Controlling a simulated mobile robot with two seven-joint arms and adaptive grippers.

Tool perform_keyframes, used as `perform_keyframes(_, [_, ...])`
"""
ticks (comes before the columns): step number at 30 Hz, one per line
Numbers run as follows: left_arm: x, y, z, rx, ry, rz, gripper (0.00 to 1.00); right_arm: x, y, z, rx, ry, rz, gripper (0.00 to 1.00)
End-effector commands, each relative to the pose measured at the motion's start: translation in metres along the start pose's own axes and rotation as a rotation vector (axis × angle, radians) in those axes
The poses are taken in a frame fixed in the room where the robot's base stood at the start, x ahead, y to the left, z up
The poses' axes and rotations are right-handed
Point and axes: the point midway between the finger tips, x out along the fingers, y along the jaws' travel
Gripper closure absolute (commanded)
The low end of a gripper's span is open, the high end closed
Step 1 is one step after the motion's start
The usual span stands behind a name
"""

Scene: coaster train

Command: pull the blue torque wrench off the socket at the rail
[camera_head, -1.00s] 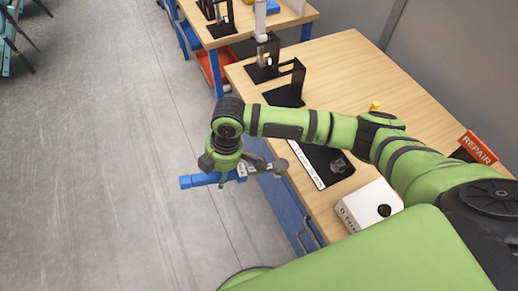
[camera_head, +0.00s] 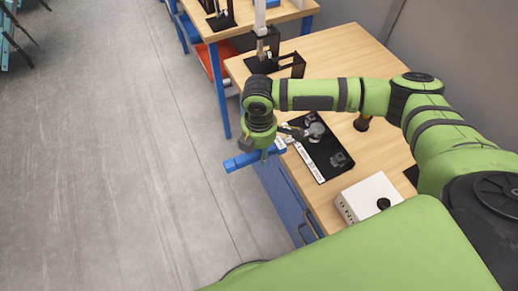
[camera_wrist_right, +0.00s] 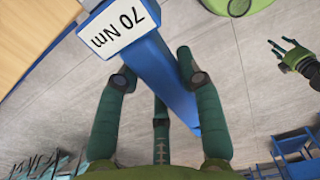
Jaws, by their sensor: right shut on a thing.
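The blue torque wrench (camera_head: 240,162) is in my right gripper (camera_head: 262,153), near the front edge of the wooden bench. Its grey head end (camera_head: 315,130) lies over the black tray. The socket under the head is hidden, so I cannot tell whether they touch. In the right wrist view the wrench (camera_wrist_right: 160,75) runs between the fingers of my right gripper (camera_wrist_right: 158,85), which is shut on it. Its white label reads 70 Nm. My left gripper (camera_wrist_right: 283,50) shows small at the right of that view, with its fingers spread, empty.
The black tray (camera_head: 325,173) with a white label strip lies on the bench (camera_head: 365,150). A white box with a black knob (camera_head: 368,198) stands nearer. Black stands (camera_head: 280,65) are farther back. Open floor (camera_head: 130,180) lies to the left.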

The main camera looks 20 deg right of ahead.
Motion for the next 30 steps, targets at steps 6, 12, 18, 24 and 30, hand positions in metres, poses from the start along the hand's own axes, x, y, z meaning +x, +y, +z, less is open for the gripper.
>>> perform_keyframes(6, [0.028,0.001,0.002,0.000,0.000,0.000,0.45,0.023,0.002,0.000,0.000,-0.001,0.005,1.00])
perform_keyframes(12, [0.025,0.001,0.002,0.000,0.001,0.001,0.45,0.020,0.002,0.000,0.001,-0.001,0.005,1.00])
perform_keyframes(18, [0.021,0.001,0.001,-0.001,0.001,0.001,0.45,0.021,0.001,-0.001,0.000,-0.006,0.003,1.00])
perform_keyframes(24, [0.018,0.001,0.001,0.000,0.001,0.001,0.45,0.024,0.001,-0.001,0.001,-0.011,0.004,1.00])
perform_keyframes(30, [0.019,0.001,0.001,-0.001,0.002,0.001,0.45,0.024,0.001,-0.001,0.001,-0.011,0.004,1.00])
